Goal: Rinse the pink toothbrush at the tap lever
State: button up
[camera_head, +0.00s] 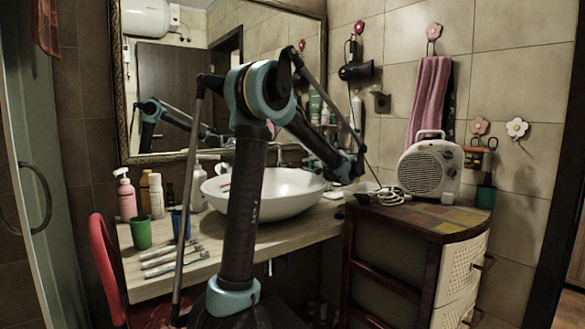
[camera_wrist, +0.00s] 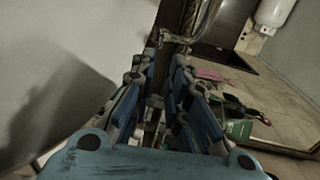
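The white basin (camera_head: 290,193) stands on the wooden counter, partly hidden by my arm. It seems to fill the left of the wrist view as a pale surface (camera_wrist: 50,60). A metal fitting (camera_wrist: 190,35), which looks like the tap, is beyond my fingertips. My gripper (camera_wrist: 165,65) has its blue fingers apart, and I cannot make out anything held. Several slim brushes (camera_head: 170,259) lie on the counter at front left; none is clearly pink. A small red and green patch (camera_head: 225,187) shows at the basin's left.
A green cup (camera_head: 141,232), a blue cup (camera_head: 181,223) and a pink pump bottle (camera_head: 126,197) stand left of the basin. A fan heater (camera_head: 430,168) and a white cable (camera_head: 388,196) are on the cabinet at right. A framed mirror (camera_head: 180,80) is behind.

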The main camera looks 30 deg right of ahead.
jog(key=w, duration=0.4)
jog(key=w+f, duration=0.1)
jog(key=w, duration=0.3)
jog(key=w+a, duration=0.1)
jog(key=w, duration=0.4)
jog(key=shift+a+f, duration=0.1)
jog(key=shift+f, duration=0.3)
grip_shut()
jog(key=shift+w+r, duration=0.15)
jog(key=shift+r, duration=0.35)
grip_release()
